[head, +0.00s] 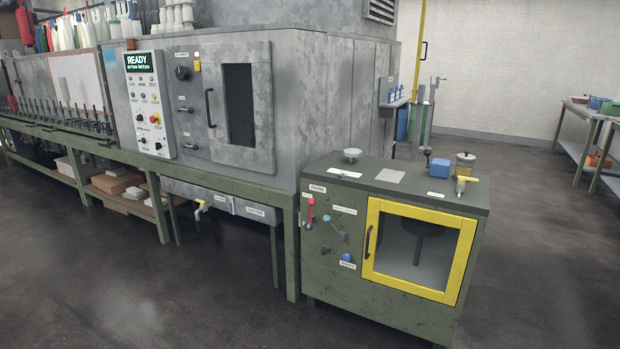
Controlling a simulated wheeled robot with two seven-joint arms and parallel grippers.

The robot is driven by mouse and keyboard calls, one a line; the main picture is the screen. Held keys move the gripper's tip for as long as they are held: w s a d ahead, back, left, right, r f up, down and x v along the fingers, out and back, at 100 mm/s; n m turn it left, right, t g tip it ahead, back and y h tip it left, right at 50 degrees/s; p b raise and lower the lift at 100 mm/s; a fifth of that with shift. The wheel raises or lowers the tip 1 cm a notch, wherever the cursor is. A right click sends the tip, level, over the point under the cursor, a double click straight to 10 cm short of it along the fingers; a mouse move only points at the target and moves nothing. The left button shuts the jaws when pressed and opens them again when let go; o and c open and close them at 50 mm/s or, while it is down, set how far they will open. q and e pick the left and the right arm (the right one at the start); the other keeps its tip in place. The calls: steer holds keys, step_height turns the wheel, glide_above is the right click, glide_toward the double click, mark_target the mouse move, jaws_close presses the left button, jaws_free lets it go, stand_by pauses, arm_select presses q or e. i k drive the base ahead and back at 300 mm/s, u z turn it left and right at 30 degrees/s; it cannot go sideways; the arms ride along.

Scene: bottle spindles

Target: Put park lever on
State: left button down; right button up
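A lever with a red handle (311,209) is on the left part of the green cabinet's front (385,307). A small white label above it (317,189) appears to read PARK. The red handle stands roughly upright, but its exact setting is too small to read. Neither of my grippers is in the head view.
A teal-handled lever (334,226) and a blue knob (346,257) sit close to the red lever. A yellow-framed door (418,292) is right of them, shut. A large grey machine (285,95) stands behind left. The floor in front (210,310) is clear.

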mark_target(311, 202)
steer(key=i, duration=1.45)
steer(key=u, duration=1.25)
steer(key=i, duration=1.15)
steer(key=z, duration=2.6)
steer(key=i, duration=0.5)
